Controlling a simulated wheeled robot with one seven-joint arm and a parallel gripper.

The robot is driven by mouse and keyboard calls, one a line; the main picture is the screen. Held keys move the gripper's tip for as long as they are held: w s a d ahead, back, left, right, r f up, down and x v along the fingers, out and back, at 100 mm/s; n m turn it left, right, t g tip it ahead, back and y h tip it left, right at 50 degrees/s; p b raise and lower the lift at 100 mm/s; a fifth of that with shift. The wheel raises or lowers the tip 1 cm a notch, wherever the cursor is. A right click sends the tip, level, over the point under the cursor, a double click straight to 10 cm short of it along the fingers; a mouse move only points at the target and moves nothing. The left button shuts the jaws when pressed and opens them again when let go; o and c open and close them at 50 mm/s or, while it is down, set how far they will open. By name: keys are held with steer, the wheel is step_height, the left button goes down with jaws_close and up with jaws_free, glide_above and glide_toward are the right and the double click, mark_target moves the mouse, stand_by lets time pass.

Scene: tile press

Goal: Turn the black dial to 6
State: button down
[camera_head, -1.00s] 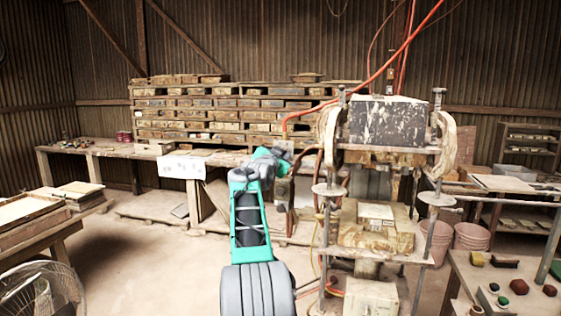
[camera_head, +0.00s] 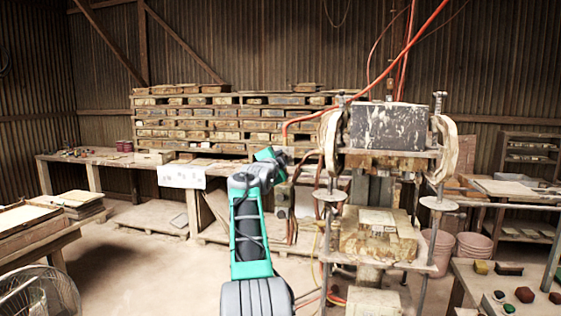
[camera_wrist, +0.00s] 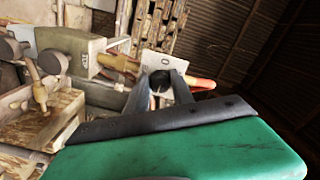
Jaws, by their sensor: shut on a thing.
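The black dial (camera_wrist: 160,80) shows in the wrist view on a pale grey plate (camera_wrist: 152,62), between the two dark fingers of my gripper (camera_wrist: 159,88). The fingers are shut on the dial, one on each side. The fingers hide part of it, and I cannot read any number or pointer. In the head view my arm reaches forward to a grey box (camera_head: 284,198) just left of the press (camera_head: 388,128). The dial is too small or hidden to make out there.
An orange hose (camera_head: 407,42) hangs down near the press, and one passes beside the plate in the wrist view (camera_wrist: 200,82). A bench (camera_head: 100,158) and stacked tiles stand behind. A table with coloured pieces (camera_head: 480,268) is at the right.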

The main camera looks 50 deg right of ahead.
steer(key=c, duration=1.1)
jaws_free()
steer(key=b+v, duration=0.4)
steer(key=v, duration=0.3)
steer(key=shift+s+a+b, duration=0.25)
steer(key=shift+a+b, duration=0.1)
steer(key=shift+b, duration=0.05)
